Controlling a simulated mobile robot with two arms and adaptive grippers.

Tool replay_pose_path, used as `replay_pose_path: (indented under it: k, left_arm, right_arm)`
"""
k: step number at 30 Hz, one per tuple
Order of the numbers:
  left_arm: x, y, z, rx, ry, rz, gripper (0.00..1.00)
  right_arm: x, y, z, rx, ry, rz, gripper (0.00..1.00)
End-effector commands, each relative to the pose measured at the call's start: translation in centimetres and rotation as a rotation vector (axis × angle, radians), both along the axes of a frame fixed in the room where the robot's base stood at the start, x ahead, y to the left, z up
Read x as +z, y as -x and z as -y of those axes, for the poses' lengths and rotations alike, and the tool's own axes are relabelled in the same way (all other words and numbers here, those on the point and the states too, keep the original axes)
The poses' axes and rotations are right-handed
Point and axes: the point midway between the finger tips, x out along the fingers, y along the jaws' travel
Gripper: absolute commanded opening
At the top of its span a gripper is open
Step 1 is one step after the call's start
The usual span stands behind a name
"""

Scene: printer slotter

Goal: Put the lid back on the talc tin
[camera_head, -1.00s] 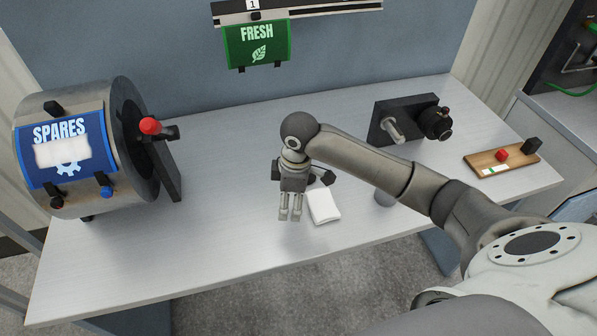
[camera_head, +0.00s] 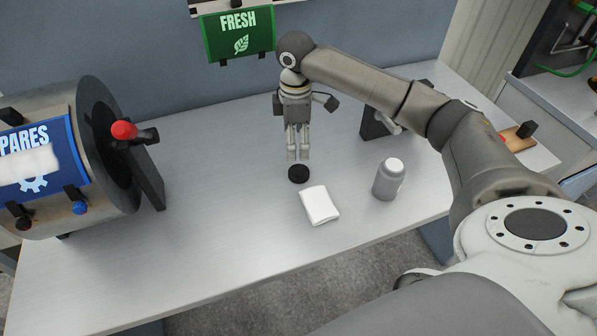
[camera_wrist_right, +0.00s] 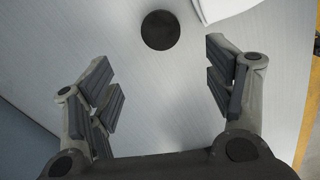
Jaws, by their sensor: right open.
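The black round lid (camera_head: 299,173) lies flat on the light table, just below my right gripper's fingertips in the head view. It also shows in the right wrist view (camera_wrist_right: 160,30), ahead of the fingers and roughly between them. The grey talc tin (camera_head: 388,182) stands upright on the table to the right of the lid; its top looks white. My right gripper (camera_head: 298,158) points down near the lid. In the right wrist view the gripper (camera_wrist_right: 165,80) is open with nothing between its fingers. My left gripper is not in view.
A black bracket (camera_head: 376,125) stands behind my arm. The front left of the table (camera_head: 200,240) is clear.

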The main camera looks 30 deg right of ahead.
Motion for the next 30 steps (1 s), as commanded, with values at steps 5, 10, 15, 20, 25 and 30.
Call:
replay_pose_path:
  k: [5,10,15,20,25,30]
  left_arm:
    - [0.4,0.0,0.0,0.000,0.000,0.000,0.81]
    - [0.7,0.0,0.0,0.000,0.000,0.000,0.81]
    - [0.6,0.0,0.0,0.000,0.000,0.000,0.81]
    - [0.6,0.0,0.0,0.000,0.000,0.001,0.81]
    - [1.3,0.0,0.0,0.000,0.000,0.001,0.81]
    - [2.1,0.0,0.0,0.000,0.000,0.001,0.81]
  right_arm:
    - [-2.8,0.2,0.0,0.000,0.001,-0.006,0.75]
    - [-4.9,0.1,0.0,-0.001,0.000,-0.004,0.75]
    - [-5.4,0.1,0.0,0.000,0.000,-0.001,0.75]
    - [-5.3,0.1,0.0,0.000,0.000,-0.001,0.75]
    - [-6.5,0.3,0.0,0.000,0.002,-0.005,0.75]
    - [-9.1,0.3,-0.1,0.000,0.000,-0.004,0.75]
